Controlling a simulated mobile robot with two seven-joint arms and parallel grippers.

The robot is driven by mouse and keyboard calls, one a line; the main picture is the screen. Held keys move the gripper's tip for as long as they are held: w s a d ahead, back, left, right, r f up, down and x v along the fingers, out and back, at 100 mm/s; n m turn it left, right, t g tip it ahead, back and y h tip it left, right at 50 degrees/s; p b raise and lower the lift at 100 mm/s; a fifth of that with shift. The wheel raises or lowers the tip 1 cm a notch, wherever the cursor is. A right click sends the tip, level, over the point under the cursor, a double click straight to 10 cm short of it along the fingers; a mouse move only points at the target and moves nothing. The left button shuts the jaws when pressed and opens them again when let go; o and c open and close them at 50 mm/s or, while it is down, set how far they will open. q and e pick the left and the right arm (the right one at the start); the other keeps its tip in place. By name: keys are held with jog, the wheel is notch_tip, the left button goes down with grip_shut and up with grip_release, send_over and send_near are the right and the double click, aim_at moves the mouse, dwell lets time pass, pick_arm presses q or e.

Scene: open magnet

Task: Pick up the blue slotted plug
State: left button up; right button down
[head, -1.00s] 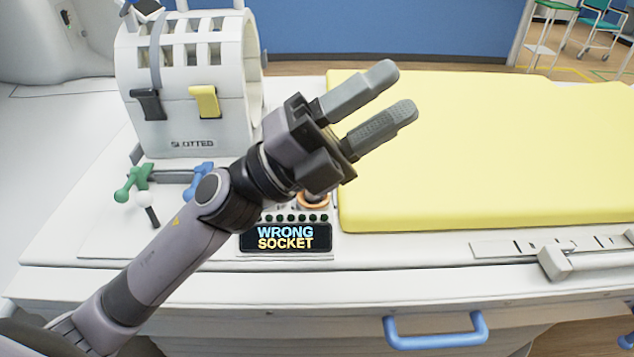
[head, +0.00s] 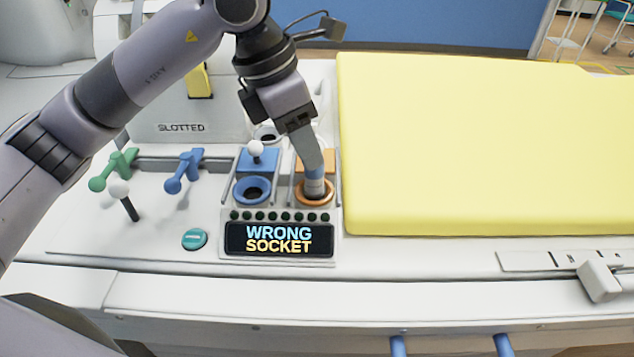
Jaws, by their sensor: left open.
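The blue slotted plug (head: 315,185) appears to stand upright in the orange-ringed socket (head: 327,198); only its grey lower part and a blue band show. My left gripper (head: 314,165) reaches down from above, its fingers at the plug's top. The jaws are open; the near finger hides the other one and most of the plug's top, so contact cannot be told. The blue-ringed socket (head: 252,191) to the left is empty. The display (head: 279,239) in front reads "WRONG SOCKET". My right gripper is not in view.
Green (head: 113,170) and blue (head: 184,171) levers and a white-knobbed stick (head: 123,197) stand left of the sockets. A white-knobbed blue block (head: 257,158) is behind the blue socket. The yellow bed pad (head: 480,150) lies right. A white housing marked "SLOTTED" (head: 180,128) stands behind.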

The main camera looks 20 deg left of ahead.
aim_at(314, 172)
pick_arm(q)
jog(key=x, duration=0.5)
jog(key=a+x, duration=0.1)
jog(key=x, duration=0.1)
jog(key=shift+w+d+f+p, duration=0.1)
jog(key=shift+w+f+p, duration=0.15)
jog(key=shift+w+p, duration=0.15)
jog(key=c, duration=0.7)
jog(key=shift+r, duration=0.15)
notch_tip(314, 172, up, 20)
